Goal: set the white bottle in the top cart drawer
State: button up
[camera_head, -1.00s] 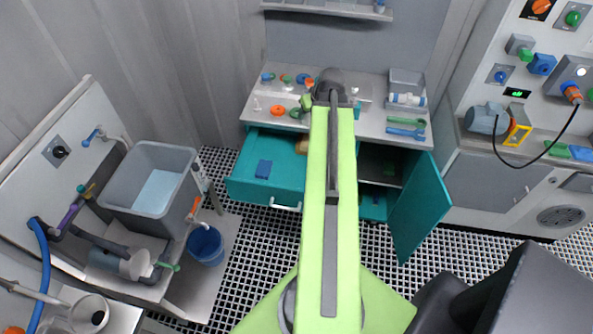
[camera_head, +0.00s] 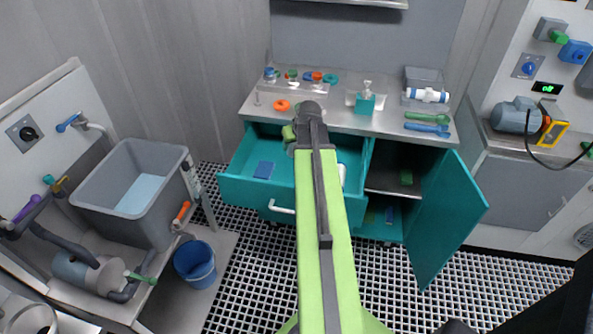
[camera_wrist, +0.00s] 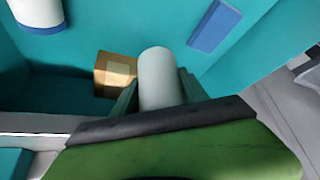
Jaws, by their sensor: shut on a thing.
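My gripper (camera_wrist: 160,90) is shut on a plain white cylinder, the white bottle (camera_wrist: 158,70), which stands out between the two green fingers in the wrist view. The open top cart drawer (camera_head: 240,190) is teal, and its floor fills much of the wrist view beneath the bottle. In the head view my arm covers the held bottle, and the gripper end is over the drawer's back part. I cannot tell whether the bottle touches the drawer floor.
The drawer also holds a blue block (camera_head: 263,169), a brown box (camera_wrist: 115,74) and another white cylinder with a dark blue end (camera_wrist: 38,12). The cart door (camera_head: 445,220) stands open at right. The countertop (camera_head: 340,118) carries several small items.

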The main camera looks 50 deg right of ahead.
notch_tip(320, 180, down, 8)
jog(key=b, duration=0.7)
jog(key=shift+f, duration=0.2)
jog(key=shift+r, duration=0.2)
jog(key=shift+f, duration=0.1)
jog(key=o, duration=0.9)
jog(key=shift+f, duration=0.15)
jog(key=o, duration=0.5)
jog(key=shift+c, duration=0.2)
jog(key=shift+r, duration=0.2)
